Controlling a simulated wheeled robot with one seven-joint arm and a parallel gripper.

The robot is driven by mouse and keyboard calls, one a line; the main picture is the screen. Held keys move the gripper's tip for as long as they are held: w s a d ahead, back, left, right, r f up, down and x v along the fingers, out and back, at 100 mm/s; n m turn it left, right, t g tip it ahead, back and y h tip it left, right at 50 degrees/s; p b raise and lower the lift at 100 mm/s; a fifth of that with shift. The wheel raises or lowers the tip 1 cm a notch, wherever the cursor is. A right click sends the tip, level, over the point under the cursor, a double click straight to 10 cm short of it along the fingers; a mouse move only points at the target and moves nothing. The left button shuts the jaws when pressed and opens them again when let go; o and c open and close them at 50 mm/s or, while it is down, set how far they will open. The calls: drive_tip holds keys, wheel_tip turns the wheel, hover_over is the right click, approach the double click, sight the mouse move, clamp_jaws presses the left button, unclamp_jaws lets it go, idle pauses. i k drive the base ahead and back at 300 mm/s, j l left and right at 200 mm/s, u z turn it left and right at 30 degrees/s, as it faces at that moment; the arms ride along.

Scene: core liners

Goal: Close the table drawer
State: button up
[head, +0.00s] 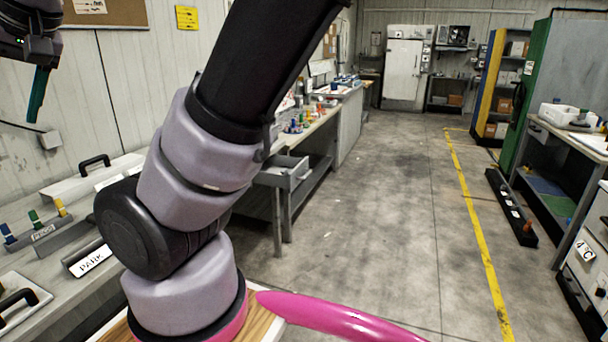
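The table drawer (287,174) is grey and stands pulled out from under the long grey table (317,130) in the middle of the head view. Its open top and front panel with a small handle show; my arm hides part of its left side. My gripper (38,97) is at the top left edge of the view, raised over the near bench and far to the left of the drawer. A teal finger points down from its dark body. The gripper is partly cut off, and its opening cannot be made out. It touches nothing visible.
A near bench (75,266) at left holds a white lid with a black handle and coloured pegs. The grey floor (380,220) right of the drawer is clear. A dark rack (511,208) and a right-hand bench (566,140) stand beyond a yellow line.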

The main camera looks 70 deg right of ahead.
sight(298, 170)
drive_tip(key=z, duration=2.2)
drive_tip(key=i+l+z, duration=0.1)
drive_tip(key=i, duration=0.95)
